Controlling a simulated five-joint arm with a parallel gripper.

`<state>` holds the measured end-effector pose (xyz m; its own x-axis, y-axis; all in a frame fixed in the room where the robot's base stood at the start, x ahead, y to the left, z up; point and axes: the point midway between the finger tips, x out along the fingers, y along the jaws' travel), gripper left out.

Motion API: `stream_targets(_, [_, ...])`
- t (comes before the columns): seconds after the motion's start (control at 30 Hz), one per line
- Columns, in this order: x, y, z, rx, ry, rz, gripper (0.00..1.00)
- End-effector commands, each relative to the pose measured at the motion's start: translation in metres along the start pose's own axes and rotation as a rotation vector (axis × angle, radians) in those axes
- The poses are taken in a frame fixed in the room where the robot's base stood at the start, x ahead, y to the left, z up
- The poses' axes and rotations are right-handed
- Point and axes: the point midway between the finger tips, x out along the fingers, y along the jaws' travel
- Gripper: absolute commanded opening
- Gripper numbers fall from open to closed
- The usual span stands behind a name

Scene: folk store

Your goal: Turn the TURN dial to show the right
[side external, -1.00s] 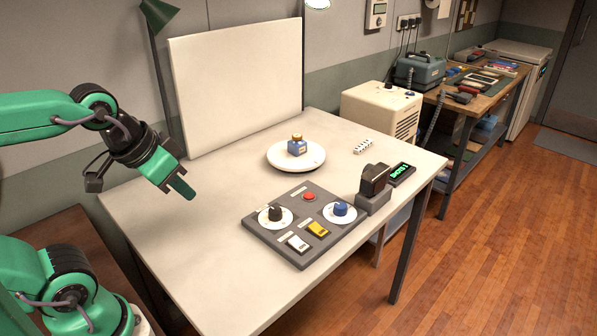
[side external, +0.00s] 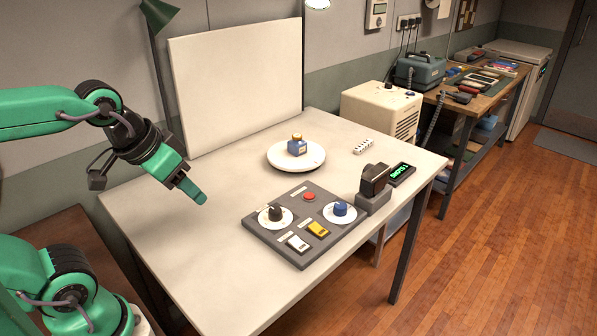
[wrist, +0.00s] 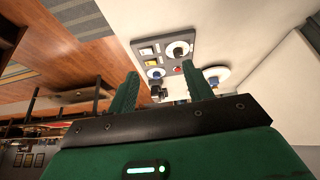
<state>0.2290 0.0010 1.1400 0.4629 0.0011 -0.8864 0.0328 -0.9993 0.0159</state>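A grey control panel (side external: 266,237) lies on the table with two dials on white discs. One has a black knob (side external: 275,212), the other a blue knob (side external: 340,209). Their labels are too small to read, so I cannot tell which is the TURN dial or where it points. My gripper (side external: 190,193) hangs in the air to the left of the panel, touching nothing. In the wrist view my gripper (wrist: 160,84) has its two green fingers apart, with nothing between them. The panel (wrist: 140,41) shows beyond the fingers.
The panel also holds a red button (side external: 309,196), a yellow switch (side external: 317,229) and a white switch (side external: 298,243). A dark device on a grey block (side external: 374,190) stands at its right. A blue jar (side external: 297,146) sits on a white round plate (side external: 284,161) behind. The table's left front is clear.

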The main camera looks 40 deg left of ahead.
Motion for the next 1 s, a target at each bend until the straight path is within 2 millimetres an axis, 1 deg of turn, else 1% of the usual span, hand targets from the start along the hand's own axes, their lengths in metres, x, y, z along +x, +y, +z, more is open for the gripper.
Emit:
stream_targets(0.17, [0.005,-0.001,-0.015,-0.107,-0.038,-0.007,0.55])
stream_targets(0.27, [0.009,-0.003,-0.028,-0.199,-0.066,-0.015,0.55])
stream_targets(0.47, [0.025,-0.006,-0.057,-0.409,-0.128,-0.041,0.55])
stream_targets(0.77, [0.06,-0.013,-0.097,-0.727,-0.213,-0.103,0.55])
stream_targets(1.0, [0.098,-0.02,-0.123,-0.978,-0.274,-0.173,0.55])
